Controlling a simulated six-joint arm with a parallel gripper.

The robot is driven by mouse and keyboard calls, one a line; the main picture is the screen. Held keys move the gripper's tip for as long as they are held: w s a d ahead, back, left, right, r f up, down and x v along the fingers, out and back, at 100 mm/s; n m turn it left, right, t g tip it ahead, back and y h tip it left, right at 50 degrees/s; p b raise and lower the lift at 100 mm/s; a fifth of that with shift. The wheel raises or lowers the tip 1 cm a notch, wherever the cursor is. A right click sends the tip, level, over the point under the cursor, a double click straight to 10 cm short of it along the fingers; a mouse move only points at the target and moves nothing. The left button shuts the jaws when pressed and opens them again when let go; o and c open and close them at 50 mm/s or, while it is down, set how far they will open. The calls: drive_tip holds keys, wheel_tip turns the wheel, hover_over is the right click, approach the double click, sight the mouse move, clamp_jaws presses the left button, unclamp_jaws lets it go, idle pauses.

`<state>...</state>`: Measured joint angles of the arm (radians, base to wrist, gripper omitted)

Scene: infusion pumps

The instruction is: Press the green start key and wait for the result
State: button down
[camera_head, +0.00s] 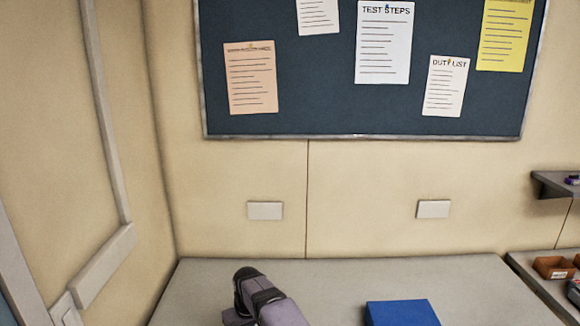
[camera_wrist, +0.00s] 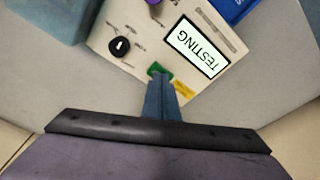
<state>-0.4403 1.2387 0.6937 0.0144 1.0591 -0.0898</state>
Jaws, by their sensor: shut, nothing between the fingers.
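In the wrist view a cream device panel (camera_wrist: 122,62) carries a lit screen (camera_wrist: 203,47) that reads TESTING, upside down in this view. The green start key (camera_wrist: 154,69) shows on the panel near the edge closest to me. My gripper (camera_wrist: 159,77) is shut, with its blue fingertips right at the green key and covering part of it. I cannot tell whether they touch or press it. A black knob (camera_wrist: 119,46) and a yellow label (camera_wrist: 184,87) sit on either side. The head view does not show the panel or the fingertips.
A blue block (camera_head: 401,314) stands on the grey table (camera_head: 340,280) in the head view. Bins (camera_head: 553,267) are at the right. A notice board (camera_head: 310,100) hangs behind. A teal object (camera_wrist: 45,18) and a blue object (camera_wrist: 232,9) lie beside the panel.

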wheel_tip(320, 180, up, 8)
drive_tip(key=p, duration=0.4)
drive_tip(key=shift+p, duration=0.4)
idle(0.5)
drive_tip(key=s+d+r+m+b, duration=0.1)
drive_tip(key=s+d+r+m, duration=0.15)
drive_tip(key=s+d, duration=0.5)
drive_tip(key=s+d+r+m+b, duration=0.1)
drive_tip(key=s+d+r, duration=0.3)
drive_tip(key=d, duration=0.6)
drive_tip(key=s+d+f, duration=0.1)
drive_tip(key=s+d, duration=0.2)
drive_tip(key=s, duration=0.4)
drive_tip(key=s+d+f+m+g, duration=0.1)
drive_tip(key=s+d, duration=0.2)
drive_tip(key=s, duration=0.5)
drive_tip(key=s+d+m+b, duration=0.1)
drive_tip(key=s+d, duration=0.2)
drive_tip(key=s, duration=0.5)
drive_tip(key=shift+d+f+g+h, duration=0.25)
drive_tip(key=shift+f+g+h, duration=0.05)
drive_tip(key=shift+f+h, duration=0.1)
